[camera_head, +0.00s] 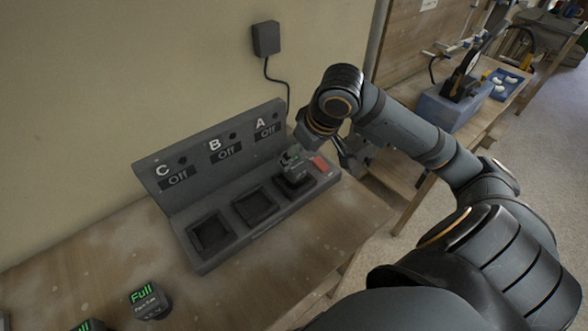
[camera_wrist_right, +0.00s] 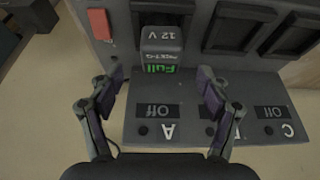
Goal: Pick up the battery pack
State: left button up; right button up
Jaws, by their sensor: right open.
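A dark grey battery pack (camera_head: 293,163) sits in the slot under the letter A of the charger (camera_head: 203,255). In the right wrist view the battery pack (camera_wrist_right: 162,40) shows "12 V" and a green "Full" on its face. My right gripper (camera_head: 328,152) is at the A end of the charger and partly hidden by its own wrist. In the wrist view its open fingers (camera_wrist_right: 161,86) are apart on both sides of the line to the pack, with nothing between their tips. My left gripper is out of view.
The slots under B and C are empty, and all three displays read "Off". A red patch (camera_head: 320,163) is beside slot A. Another "Full" pack (camera_head: 148,301) stands on the bench at front left, with one more cut by the frame edge. A wall adapter (camera_head: 266,38) hangs behind.

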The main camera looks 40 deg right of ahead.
aim_at(295, 163)
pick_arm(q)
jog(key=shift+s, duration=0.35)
pick_arm(e)
jog(key=shift+w+f, duration=0.1)
jog(key=shift+f, duration=0.4)
jog(key=shift+a, duration=0.1)
jog(key=x, duration=0.5)
jog(key=shift+w+f, duration=0.1)
